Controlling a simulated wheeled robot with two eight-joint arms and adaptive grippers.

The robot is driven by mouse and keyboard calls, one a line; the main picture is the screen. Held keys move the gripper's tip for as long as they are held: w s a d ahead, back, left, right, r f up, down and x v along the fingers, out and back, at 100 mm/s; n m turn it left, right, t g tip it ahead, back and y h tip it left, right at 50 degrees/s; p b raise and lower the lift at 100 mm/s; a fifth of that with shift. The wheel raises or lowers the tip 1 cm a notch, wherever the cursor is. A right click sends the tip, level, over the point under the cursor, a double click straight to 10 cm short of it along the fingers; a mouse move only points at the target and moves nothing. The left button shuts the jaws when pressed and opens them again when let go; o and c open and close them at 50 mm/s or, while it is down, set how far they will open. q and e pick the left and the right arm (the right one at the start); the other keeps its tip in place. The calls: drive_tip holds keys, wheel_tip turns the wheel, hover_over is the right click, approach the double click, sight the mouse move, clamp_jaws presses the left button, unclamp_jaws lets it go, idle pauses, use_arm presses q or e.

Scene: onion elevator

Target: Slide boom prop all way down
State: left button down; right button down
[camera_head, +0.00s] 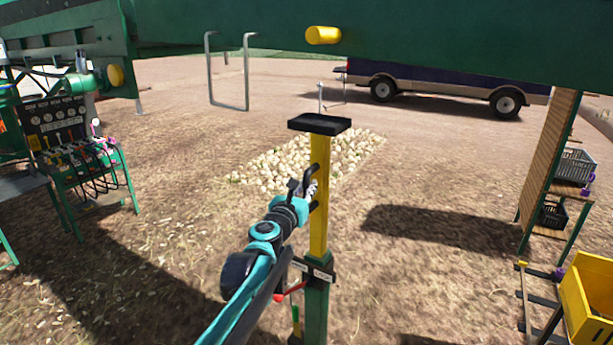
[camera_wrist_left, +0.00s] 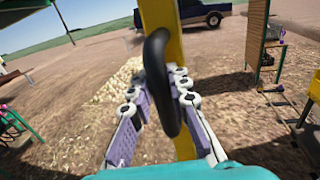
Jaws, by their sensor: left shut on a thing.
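The boom prop is a yellow post (camera_head: 319,228) with a flat black plate (camera_head: 320,123) on top. It stands upright in a green sleeve (camera_head: 317,312), with a long yellow length showing above the collar. A black loop handle (camera_wrist_left: 157,75) sits on the post's near side. My left gripper (camera_head: 308,188) is shut on this handle, about midway up the yellow part. In the left wrist view its fingers (camera_wrist_left: 160,97) close around the handle from both sides. My right gripper is not in view.
A green boom (camera_head: 450,48) crosses overhead, with a gap above the plate. A red-tipped lever (camera_head: 282,296) is at the sleeve's collar. A control panel (camera_head: 62,125) stands left, a rack with crates (camera_head: 574,166) right. An onion heap (camera_head: 270,168) lies behind on bare ground.

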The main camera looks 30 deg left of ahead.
use_arm(q)
wheel_tip(320, 180, down, 16)
drive_tip(key=b, duration=0.8)
drive_tip(key=shift+r+b, duration=0.15)
drive_tip(key=shift+b, duration=0.15)
drive_tip(key=shift+s+d, duration=0.1)
drive_tip(key=c, duration=1.4)
unclamp_jaws()
drive_tip(key=s, duration=0.4)
drive_tip(key=s+d, duration=0.1)
drive_tip(key=s, duration=0.6)
drive_tip(key=shift+s+d, duration=0.15)
drive_tip(key=shift+s, duration=0.25)
